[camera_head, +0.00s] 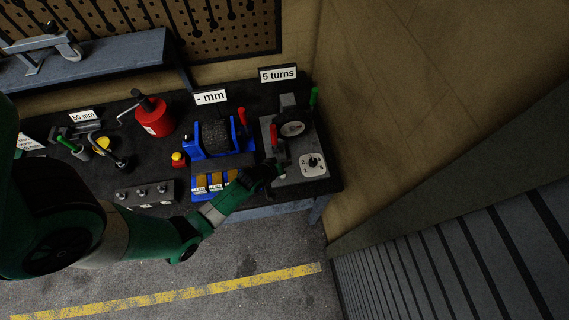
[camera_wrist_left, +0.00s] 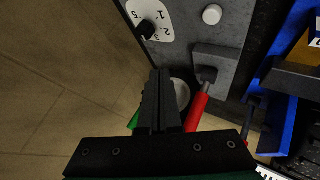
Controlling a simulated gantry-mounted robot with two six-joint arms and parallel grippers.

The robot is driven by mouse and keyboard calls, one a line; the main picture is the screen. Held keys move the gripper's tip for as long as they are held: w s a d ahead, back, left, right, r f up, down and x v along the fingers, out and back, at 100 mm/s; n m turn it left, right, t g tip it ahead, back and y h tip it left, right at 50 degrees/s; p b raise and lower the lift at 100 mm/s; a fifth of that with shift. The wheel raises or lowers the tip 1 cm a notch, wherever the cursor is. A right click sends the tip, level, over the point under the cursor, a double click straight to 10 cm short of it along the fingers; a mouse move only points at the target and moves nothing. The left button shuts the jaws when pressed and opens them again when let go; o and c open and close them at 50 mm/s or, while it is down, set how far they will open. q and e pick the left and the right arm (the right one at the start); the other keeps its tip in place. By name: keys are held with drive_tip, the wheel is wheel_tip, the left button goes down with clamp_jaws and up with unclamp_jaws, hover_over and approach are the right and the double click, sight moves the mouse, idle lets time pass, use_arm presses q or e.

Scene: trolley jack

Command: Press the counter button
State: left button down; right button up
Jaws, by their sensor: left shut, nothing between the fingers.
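The grey machine (camera_head: 293,178) stands at the right end of the bench, with a numbered white dial plate (camera_head: 312,165) on its top. In the left wrist view the dial plate (camera_wrist_left: 151,19) has a black knob, and a round white button (camera_wrist_left: 212,14) sits beside it on the grey plate (camera_wrist_left: 190,35). I cannot tell for sure that this is the counter button. My left gripper (camera_head: 281,168) is over the machine, left of the dial. Its closed fingers (camera_wrist_left: 160,73) are empty and lie apart from the button in the picture. The button is not clear in the head view.
A red lever (camera_wrist_left: 198,108) stands near the fingers. A green lever (camera_head: 314,97) and a "5 turns" sign (camera_head: 278,74) are behind. A blue device (camera_head: 197,148) stands to the left, with a red jack (camera_head: 153,117) beyond it. The floor right of the bench is clear.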

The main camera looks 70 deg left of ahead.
sight(281, 178)
use_arm(q)
drive_tip(key=shift+s+a+f, duration=0.2)
drive_tip(key=shift+s+a, duration=0.05)
drive_tip(key=shift+s, duration=0.2)
drive_tip(key=shift+s+a+f, duration=0.15)
drive_tip(key=shift+s+a, duration=0.1)
drive_tip(key=shift+s, duration=0.15)
wheel_tip(281, 178, down, 9)
drive_tip(key=b, duration=0.8)
drive_tip(key=shift+r, duration=0.1)
idle(1.2)
drive_tip(key=shift+f+b, duration=0.4)
drive_tip(key=shift+b, duration=0.1)
